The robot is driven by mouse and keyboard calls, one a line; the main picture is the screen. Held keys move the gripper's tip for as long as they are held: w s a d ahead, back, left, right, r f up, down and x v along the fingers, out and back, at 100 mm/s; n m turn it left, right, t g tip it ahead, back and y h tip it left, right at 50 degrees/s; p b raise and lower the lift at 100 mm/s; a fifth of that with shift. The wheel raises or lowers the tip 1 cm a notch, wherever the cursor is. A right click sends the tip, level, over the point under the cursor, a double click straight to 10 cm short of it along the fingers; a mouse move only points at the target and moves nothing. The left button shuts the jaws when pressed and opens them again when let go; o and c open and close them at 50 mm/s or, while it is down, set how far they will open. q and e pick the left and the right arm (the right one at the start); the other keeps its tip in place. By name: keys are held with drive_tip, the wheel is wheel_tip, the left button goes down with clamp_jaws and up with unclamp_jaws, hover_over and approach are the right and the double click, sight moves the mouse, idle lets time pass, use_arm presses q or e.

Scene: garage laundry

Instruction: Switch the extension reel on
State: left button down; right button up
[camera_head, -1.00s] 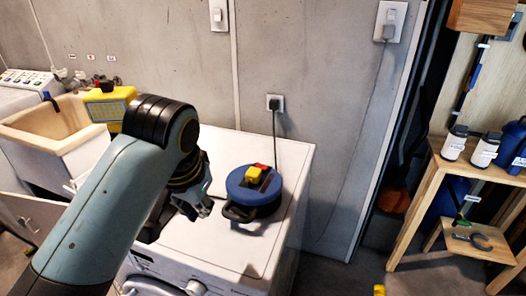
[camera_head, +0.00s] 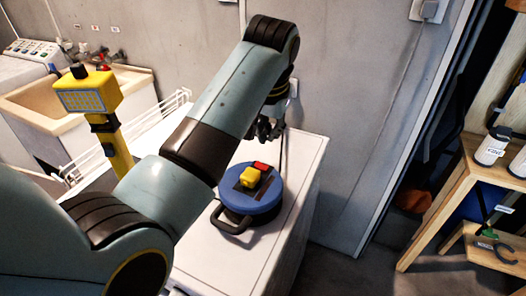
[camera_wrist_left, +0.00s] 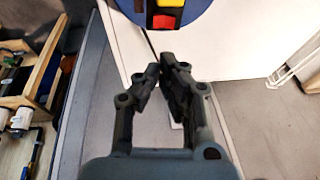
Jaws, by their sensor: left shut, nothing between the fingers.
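The extension reel (camera_head: 268,204) is a blue round drum with a dark handle, lying flat on a white appliance top. On its upper face are a red switch (camera_head: 262,166) and a yellow block (camera_head: 249,177). In the left wrist view the reel (camera_wrist_left: 205,14) is cut off at the top edge, with the red switch (camera_wrist_left: 164,21) below the yellow block (camera_wrist_left: 168,3). My left gripper (camera_head: 268,130) is beyond the reel, near the wall. Its fingertips (camera_wrist_left: 167,68) are close together, empty and apart from the reel. My right gripper is not in view.
The white appliance top (camera_head: 305,165) has free room around the reel. A wall socket (camera_head: 293,88) is close behind the gripper. A yellow work lamp (camera_head: 90,92) stands left beside my arm, near a sink (camera_head: 140,88). A wooden shelf (camera_head: 440,200) is at right.

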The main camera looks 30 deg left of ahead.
sight(264, 165)
use_arm(q)
drive_tip(key=x, duration=0.7)
drive_tip(key=shift+s+a+f+p, duration=0.25)
drive_tip(key=shift+a+f+p, duration=0.05)
drive_tip(key=shift+a+f, duration=0.3)
drive_tip(key=shift+f, duration=0.35)
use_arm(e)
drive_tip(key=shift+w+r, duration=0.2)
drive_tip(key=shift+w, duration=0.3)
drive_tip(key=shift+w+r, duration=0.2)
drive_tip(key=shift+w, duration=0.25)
